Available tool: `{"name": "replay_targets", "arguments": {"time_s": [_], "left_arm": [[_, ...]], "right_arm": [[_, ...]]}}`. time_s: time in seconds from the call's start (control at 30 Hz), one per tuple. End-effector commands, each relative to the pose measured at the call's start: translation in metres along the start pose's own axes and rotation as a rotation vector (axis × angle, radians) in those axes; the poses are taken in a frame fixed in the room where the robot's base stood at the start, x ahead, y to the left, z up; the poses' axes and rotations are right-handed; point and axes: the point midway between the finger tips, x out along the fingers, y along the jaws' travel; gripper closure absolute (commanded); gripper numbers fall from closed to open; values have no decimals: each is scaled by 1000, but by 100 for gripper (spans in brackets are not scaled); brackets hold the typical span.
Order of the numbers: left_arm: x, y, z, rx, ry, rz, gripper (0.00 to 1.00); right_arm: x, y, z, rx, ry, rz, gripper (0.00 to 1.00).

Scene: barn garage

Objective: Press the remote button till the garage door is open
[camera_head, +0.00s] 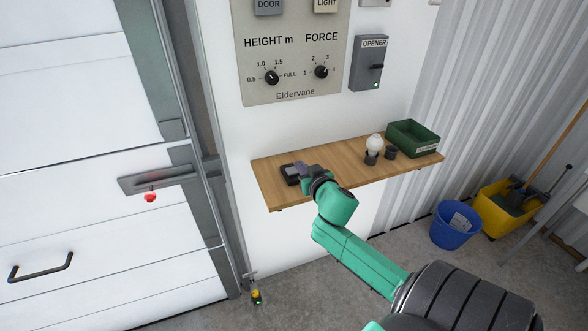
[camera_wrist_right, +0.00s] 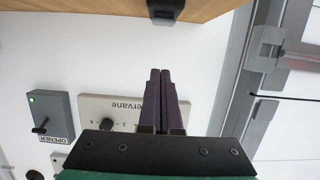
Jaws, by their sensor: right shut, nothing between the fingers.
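A small dark remote (camera_head: 290,174) lies on the left part of the wooden shelf (camera_head: 272,194). A dark object that looks like the remote (camera_wrist_right: 165,10) shows at the top edge of the wrist view, partly cut off. My right gripper (camera_head: 302,168) is shut and empty, with its purple fingers right beside the remote in the head view; contact cannot be told. The fingers (camera_wrist_right: 160,72) show pressed together in the wrist view, apart from the remote in the picture. The white garage door (camera_head: 75,230) at the left appears down. My left gripper is out of view.
A control panel (camera_head: 297,90) and an opener box (camera_head: 367,75) with a green light are on the wall. A bulb (camera_head: 375,143), a dark cup (camera_head: 390,153) and a green bin (camera_head: 425,142) stand further right on the shelf. Blue (camera_head: 455,228) and yellow (camera_head: 505,215) buckets stand on the floor.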

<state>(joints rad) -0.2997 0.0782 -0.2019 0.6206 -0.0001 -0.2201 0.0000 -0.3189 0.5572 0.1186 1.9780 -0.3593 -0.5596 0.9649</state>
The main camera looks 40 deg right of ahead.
Motion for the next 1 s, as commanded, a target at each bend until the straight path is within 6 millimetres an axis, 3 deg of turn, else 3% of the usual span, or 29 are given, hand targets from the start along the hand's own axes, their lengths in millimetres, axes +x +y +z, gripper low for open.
{"name": "replay_targets", "arguments": {"time_s": [0.27, 0.3, 0.43, 0.83, 1.0], "left_arm": [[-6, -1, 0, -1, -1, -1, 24], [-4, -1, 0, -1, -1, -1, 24], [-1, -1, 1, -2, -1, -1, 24], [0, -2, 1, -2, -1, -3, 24], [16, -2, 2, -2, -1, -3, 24]], "right_arm": [[61, 1, -1, -1, 1, 3, 100], [62, 1, 13, 2, -3, 3, 100], [65, 0, 32, 0, -1, 2, 100], [67, 0, 39, -1, 0, 0, 100], [72, 0, 58, 3, 0, 1, 100]]}}
